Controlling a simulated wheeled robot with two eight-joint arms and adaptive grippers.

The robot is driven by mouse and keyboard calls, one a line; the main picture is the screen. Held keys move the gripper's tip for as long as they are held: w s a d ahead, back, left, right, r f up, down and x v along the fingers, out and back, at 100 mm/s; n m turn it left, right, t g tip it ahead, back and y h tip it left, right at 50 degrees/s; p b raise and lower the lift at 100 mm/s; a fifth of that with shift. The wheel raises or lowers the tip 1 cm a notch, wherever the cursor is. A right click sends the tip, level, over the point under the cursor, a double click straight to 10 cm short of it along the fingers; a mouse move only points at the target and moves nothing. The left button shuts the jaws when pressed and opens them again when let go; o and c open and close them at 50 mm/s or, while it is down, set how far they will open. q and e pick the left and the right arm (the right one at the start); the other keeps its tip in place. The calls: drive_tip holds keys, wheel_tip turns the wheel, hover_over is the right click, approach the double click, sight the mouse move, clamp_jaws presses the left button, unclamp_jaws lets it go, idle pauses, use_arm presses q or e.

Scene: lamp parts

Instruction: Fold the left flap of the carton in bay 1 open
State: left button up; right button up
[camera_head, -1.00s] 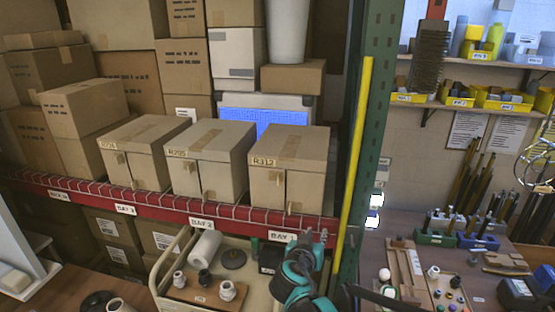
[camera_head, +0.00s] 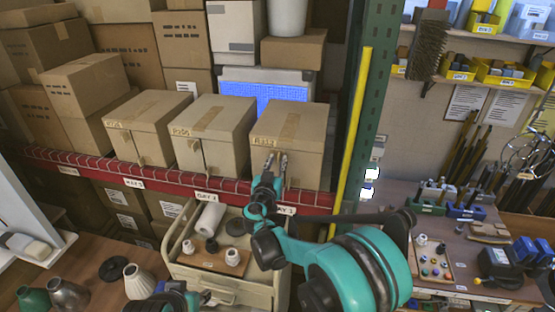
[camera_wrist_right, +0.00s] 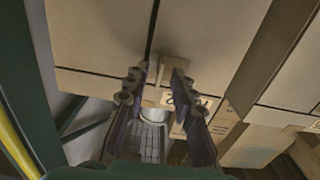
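The bay 1 carton (camera_head: 290,125) is the rightmost of three tan cartons on the red shelf. Its top looks closed, with a tape strip over the middle. My right gripper (camera_head: 277,158) is at the carton's front face, pointing up at it. In the right wrist view its two fingers (camera_wrist_right: 160,72) stand apart, with cardboard and a dark seam (camera_wrist_right: 151,40) just beyond. A small pale tab (camera_wrist_right: 153,95) shows between the fingers; I cannot tell whether they touch it.
Two similar cartons (camera_head: 213,133) (camera_head: 150,125) stand close on the left. A green post (camera_head: 362,90) with a yellow strip (camera_head: 351,140) rises close on the right. A cream tray cart (camera_head: 225,288) with lamp parts is below the shelf. Boxes are stacked behind.

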drive_tip(key=shift+w+d, duration=0.15)
drive_tip(key=shift+w, duration=0.15)
clamp_jaws()
